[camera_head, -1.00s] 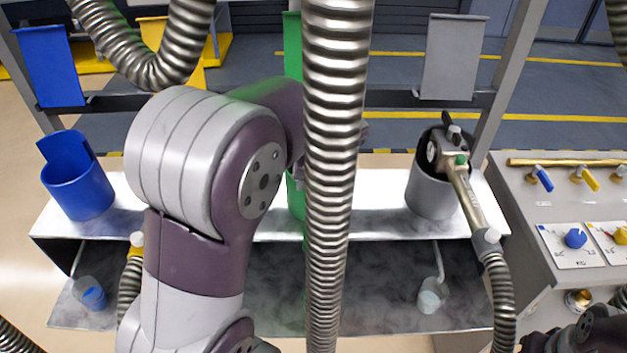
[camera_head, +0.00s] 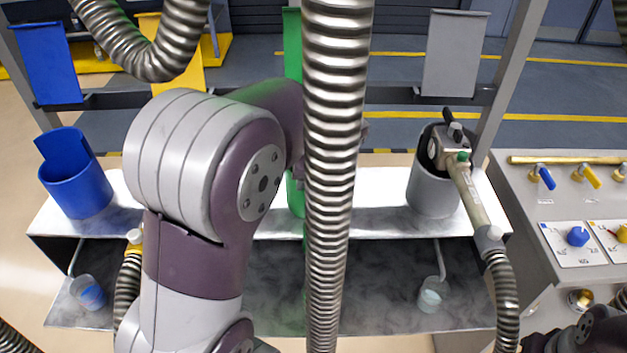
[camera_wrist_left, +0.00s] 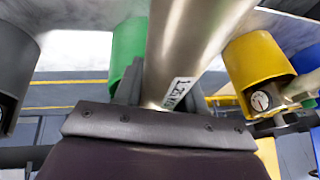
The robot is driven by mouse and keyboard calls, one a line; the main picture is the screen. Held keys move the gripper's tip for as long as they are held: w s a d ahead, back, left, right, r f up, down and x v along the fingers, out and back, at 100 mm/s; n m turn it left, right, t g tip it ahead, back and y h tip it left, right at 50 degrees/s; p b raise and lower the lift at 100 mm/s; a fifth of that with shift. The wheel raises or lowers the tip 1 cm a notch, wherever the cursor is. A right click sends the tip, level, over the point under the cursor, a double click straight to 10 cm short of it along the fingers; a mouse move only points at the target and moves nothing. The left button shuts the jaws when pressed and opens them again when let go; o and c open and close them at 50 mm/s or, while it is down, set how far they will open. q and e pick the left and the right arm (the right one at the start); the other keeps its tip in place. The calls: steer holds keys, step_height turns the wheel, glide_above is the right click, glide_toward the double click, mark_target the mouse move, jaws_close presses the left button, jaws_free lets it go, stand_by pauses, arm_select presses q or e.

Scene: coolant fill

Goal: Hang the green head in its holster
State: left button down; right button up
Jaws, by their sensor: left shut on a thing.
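My left gripper (camera_wrist_left: 165,98) is shut on the bare metal barrel of a head (camera_wrist_left: 185,50) with a white label, seen in the left wrist view. The barrel's far end is out of frame, so its green marking does not show. The green holster (camera_wrist_left: 128,48) is just beyond and to the left of the barrel there. In the head view only slivers of the green holster (camera_head: 296,198) show behind my left arm and a hanging hose. That hose and arm hide the left gripper there. My right arm shows at the lower right corner; its jaws cannot be made out.
The blue holster (camera_head: 78,185) looks empty. The grey holster (camera_head: 432,195) holds a head (camera_head: 462,185) with a hose. The yellow holster (camera_wrist_left: 255,62) has a gauged head beside or in it. A thick metal hose (camera_head: 333,200) hangs across the middle. A valve panel (camera_head: 560,215) stands at right.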

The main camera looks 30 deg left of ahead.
arm_select(q)
steer(key=shift+f+b, duration=1.25)
steer(key=shift+f, duration=0.15)
steer(key=c, duration=0.6)
jaws_free()
steer(key=shift+o, duration=0.2)
steer(key=shift+f, duration=0.1)
steer(key=v, duration=0.6)
steer(key=shift+d+r+p, duration=0.1)
steer(key=shift+r+p, duration=0.2)
steer(key=shift+r, duration=0.15)
steer(key=p+v, duration=0.5)
steer(key=v, duration=0.1)
steer(key=shift+s, duration=0.1)
steer(key=shift+f, duration=0.1)
